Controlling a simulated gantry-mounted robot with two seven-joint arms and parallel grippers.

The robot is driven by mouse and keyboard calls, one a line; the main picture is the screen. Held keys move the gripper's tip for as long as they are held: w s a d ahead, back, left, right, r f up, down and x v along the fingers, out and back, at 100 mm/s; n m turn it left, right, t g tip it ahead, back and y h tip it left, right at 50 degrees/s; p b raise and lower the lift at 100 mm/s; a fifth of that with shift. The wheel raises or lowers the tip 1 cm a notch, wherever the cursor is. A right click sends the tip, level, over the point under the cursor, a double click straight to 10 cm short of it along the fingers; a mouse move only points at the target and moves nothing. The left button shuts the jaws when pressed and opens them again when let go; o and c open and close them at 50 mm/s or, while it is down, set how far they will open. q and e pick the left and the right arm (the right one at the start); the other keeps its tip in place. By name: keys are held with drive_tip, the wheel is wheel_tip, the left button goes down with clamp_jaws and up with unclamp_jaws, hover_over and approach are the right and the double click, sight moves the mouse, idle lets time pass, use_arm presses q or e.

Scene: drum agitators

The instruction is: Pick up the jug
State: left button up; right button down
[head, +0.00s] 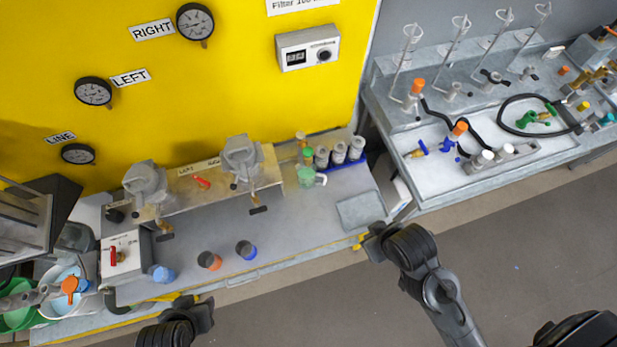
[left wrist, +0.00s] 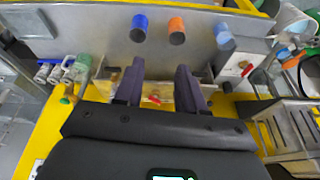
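A small pale green vessel with a side handle, which looks like the jug (head: 311,177), stands at the back right of the grey bench, beside the row of grey-capped bottles. A green vessel, likely the same one, also shows at the left of the left wrist view (left wrist: 82,64). My left gripper (head: 203,312) is at the bench's front edge, well to the left of the jug. In the left wrist view its two dark fingers (left wrist: 158,88) are apart with nothing held between them. My right gripper (head: 369,242) is near the bench's front right corner, apart from the jug; its fingers are unclear.
Orange (head: 209,261), blue (head: 246,250) and pale blue (head: 162,273) cups stand along the bench front. A grey square pad (head: 361,211) lies right of the jug. Two grey drum agitators (head: 241,157) stand behind. A cluttered tray table (head: 470,150) is at right.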

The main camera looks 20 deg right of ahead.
use_arm(q)
drive_tip(key=shift+o, duration=0.2)
drive_tip(key=o, duration=1.1)
